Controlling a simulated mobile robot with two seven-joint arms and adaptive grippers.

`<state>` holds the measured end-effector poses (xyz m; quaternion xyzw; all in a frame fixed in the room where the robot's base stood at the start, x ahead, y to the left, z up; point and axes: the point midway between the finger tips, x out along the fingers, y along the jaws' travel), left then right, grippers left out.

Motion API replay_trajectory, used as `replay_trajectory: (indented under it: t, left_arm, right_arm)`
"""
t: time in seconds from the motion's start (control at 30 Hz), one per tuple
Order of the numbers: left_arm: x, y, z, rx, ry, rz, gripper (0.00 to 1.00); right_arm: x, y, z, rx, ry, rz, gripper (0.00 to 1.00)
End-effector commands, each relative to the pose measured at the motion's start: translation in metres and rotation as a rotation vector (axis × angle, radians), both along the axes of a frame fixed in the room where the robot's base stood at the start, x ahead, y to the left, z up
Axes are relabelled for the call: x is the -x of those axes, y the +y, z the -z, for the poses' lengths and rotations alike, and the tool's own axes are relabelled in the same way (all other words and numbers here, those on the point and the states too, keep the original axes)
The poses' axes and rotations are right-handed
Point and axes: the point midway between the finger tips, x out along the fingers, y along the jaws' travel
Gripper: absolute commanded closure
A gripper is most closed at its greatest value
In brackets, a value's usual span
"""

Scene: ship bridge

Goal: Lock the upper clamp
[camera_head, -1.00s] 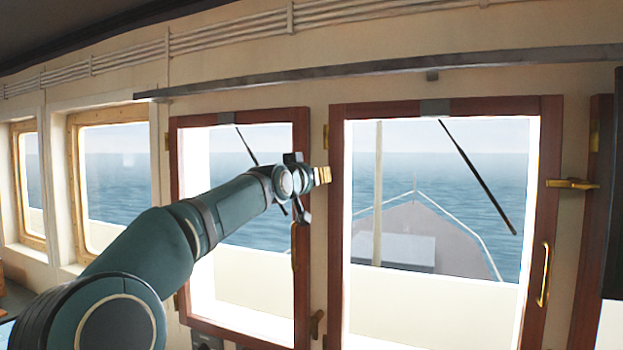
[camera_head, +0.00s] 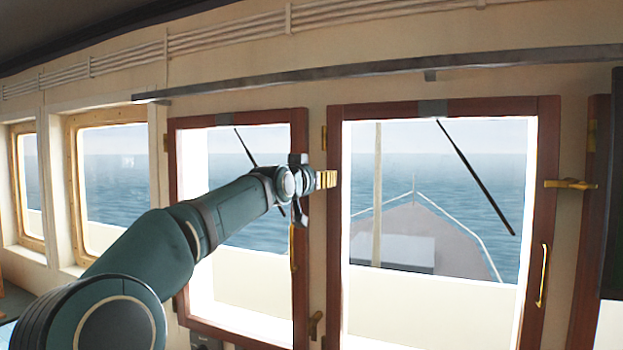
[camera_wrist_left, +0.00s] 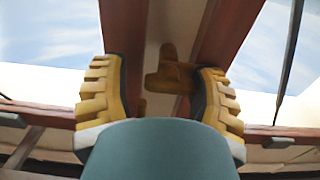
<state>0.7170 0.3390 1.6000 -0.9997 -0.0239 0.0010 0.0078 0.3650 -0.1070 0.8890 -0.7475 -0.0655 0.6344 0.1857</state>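My left gripper (camera_head: 328,180) is at the post between the two red-framed windows, high up beside the left window's frame. In the left wrist view its two yellow padded fingers (camera_wrist_left: 160,70) are spread open. A brass clamp (camera_wrist_left: 170,75) shows between and beyond them, close to the right finger; I cannot tell whether they touch. In the head view the gripper hides this clamp. A lower clamp (camera_head: 316,325) sits further down the same post. Another brass clamp (camera_head: 572,184) is on the wall right of the right window. My right gripper is not in view.
The left window (camera_head: 240,118) and right window (camera_head: 450,105) have red-brown wooden frames. Brass handles stand on the left frame (camera_head: 292,248) and right frame (camera_head: 542,275). A long grey rail (camera_head: 380,70) runs above them.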

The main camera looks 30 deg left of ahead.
Motion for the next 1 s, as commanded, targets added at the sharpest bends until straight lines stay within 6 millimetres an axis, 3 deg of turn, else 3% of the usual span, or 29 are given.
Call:
replay_trajectory:
  t: [0.03, 0.57, 0.77, 1.0]
  left_arm:
    - [0.002, 0.007, -0.001, -0.003, -0.003, -0.013, 0.20]
    - [0.006, 0.011, -0.003, -0.005, -0.005, -0.020, 0.20]
    - [0.028, 0.009, -0.004, -0.005, -0.005, -0.019, 0.20]
    - [0.069, -0.002, -0.003, -0.004, -0.003, -0.007, 0.20]
  right_arm:
    - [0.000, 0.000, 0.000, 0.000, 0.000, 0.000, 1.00]
    - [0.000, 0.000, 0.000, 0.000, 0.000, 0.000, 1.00]
    - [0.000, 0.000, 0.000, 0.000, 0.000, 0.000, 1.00]
    - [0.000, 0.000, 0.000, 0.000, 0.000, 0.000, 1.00]
